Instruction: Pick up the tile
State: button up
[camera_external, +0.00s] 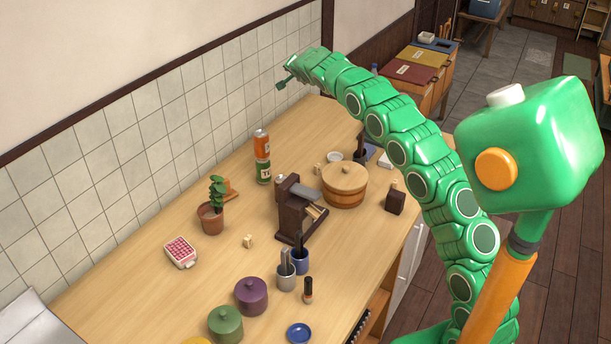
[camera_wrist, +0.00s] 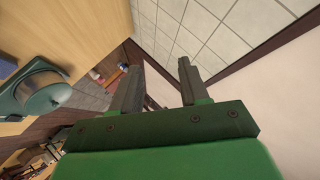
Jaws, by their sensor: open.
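A small pale block (camera_external: 248,241), which may be the tile, lies on the wooden counter (camera_external: 130,300) right of the plant pot. A similar pale block (camera_external: 318,169) lies near the wooden tub, and another small pale piece (camera_external: 394,184) shows by a dark block. I cannot tell which of them is the tile. My gripper (camera_external: 285,76) is raised near the tiled wall at the counter's far end, well away from these blocks. In the wrist view my gripper (camera_wrist: 160,78) has its two fingers apart, with nothing between them. No tile is recognisable there.
The counter holds a lidded wooden tub (camera_external: 345,187), a dark brown stand (camera_external: 291,207), a potted plant (camera_external: 211,212), an orange-and-green bottle (camera_external: 262,157), and purple (camera_external: 251,295) and green (camera_external: 226,324) pots. A teal round object (camera_wrist: 42,92) shows in the wrist view. The left-centre counter is mostly clear.

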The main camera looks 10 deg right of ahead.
jog(key=s+a+f+m+g, duration=0.1)
jog(key=s+a+f+g, duration=0.5)
jog(key=s, duration=0.3)
jog(key=n+g+y, duration=0.2)
jog(key=g+y, duration=0.1)
jog(key=g, duration=0.6)
send_over(248, 236)
jog(key=w+d, duration=0.2)
jog(key=w, duration=0.1)
notch_tip(248, 236, down, 19)
jog(key=shift+s+x, duration=0.25)
jog(key=shift+x, duration=1.6)
jog(key=shift+s+x, duration=0.25)
jog(key=shift+x, duration=1.6)
jog(key=shift+r, duration=0.15)
grip_shut()
